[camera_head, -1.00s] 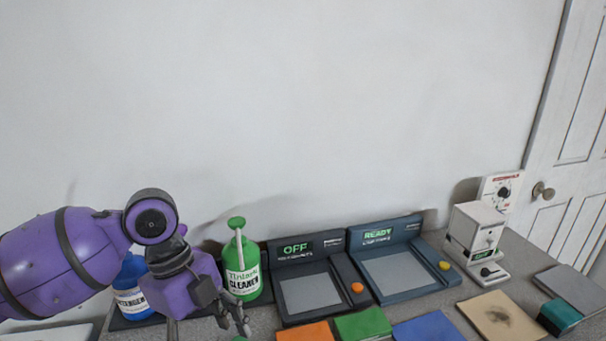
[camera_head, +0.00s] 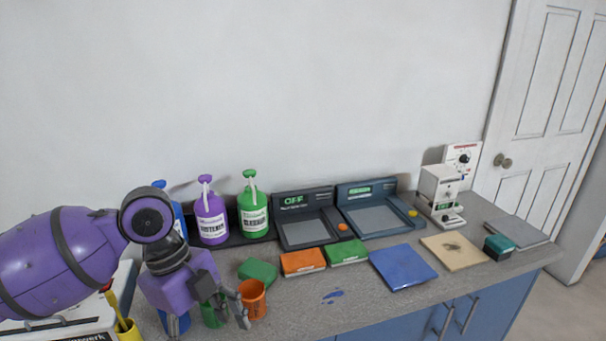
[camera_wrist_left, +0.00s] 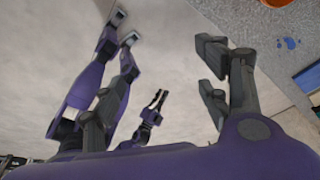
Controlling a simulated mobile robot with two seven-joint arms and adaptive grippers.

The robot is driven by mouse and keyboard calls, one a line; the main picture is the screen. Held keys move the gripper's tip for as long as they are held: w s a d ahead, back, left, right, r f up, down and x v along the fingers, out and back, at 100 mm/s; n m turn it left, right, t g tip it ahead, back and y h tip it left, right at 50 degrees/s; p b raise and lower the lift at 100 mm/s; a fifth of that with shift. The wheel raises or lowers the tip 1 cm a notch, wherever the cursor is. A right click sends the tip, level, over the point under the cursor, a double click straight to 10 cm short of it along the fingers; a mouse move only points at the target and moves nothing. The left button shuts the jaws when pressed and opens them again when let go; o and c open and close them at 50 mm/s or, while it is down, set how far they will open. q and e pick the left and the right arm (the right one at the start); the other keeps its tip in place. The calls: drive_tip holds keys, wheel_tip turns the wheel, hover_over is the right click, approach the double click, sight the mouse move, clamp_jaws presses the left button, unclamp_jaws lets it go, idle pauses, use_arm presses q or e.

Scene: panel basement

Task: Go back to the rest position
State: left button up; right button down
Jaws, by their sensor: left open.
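My left gripper (camera_head: 225,312), on the purple arm, is over the counter's front left in the head view. Its dark fingers point down, close to the orange cup (camera_head: 252,299) and in front of a green cup (camera_head: 211,312) and a blue one (camera_head: 174,323), both partly hidden. I cannot tell whether they touch. In the left wrist view its fingers (camera_wrist_left: 168,75) are spread, with nothing between them. A smaller two-pronged dark part (camera_wrist_left: 152,108) there looks like my right gripper; its opening is unclear. The head view does not show my right gripper.
The counter (camera_head: 310,312) holds blue, purple (camera_head: 210,222) and green (camera_head: 253,215) pump bottles, two dark panel devices (camera_head: 305,222), (camera_head: 375,212), coloured pads, a blue tile (camera_head: 402,267) and a white machine (camera_head: 440,195). A yellow cup (camera_head: 129,332) stands at lower left.

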use_arm(q)
drive_tip(key=s+d+f+n+t+h+p, duration=0.1)
drive_tip(key=d+f+n+t+h, duration=0.15)
drive_tip(key=f+n, duration=0.55)
drive_tip(key=s+d+f+n+t+h+p, duration=0.1)
drive_tip(key=s+d+f+n+t, duration=0.2)
drive_tip(key=f, duration=1)
drive_tip(key=s+a+f+n+t+y, duration=0.1)
drive_tip(key=s+a+f+n+y, duration=0.1)
drive_tip(key=s, duration=0.4)
drive_tip(key=s+a+f+n+t+y+p, duration=0.1)
drive_tip(key=s+a+f+n+t+y, duration=0.1)
drive_tip(key=s+a+f+n, duration=0.2)
drive_tip(key=s+a+f+n+t+y, duration=0.1)
drive_tip(key=s+a+f+n+y, duration=0.1)
drive_tip(key=s+n, duration=0.4)
drive_tip(key=shift+s+a+f+p, duration=0.35)
drive_tip(key=shift+s+a+f, duration=0.45)
drive_tip(key=shift+s, duration=0.45)
use_arm(e)
drive_tip(key=r, duration=0.2)
drive_tip(key=w+a+r, duration=0.1)
drive_tip(key=shift+r, duration=0.1)
drive_tip(key=shift+w+a+r, duration=0.15)
drive_tip(key=shift+w+a, duration=0.05)
drive_tip(key=shift+w, duration=0.3)
use_arm(q)
drive_tip(key=shift+o, duration=0.3)
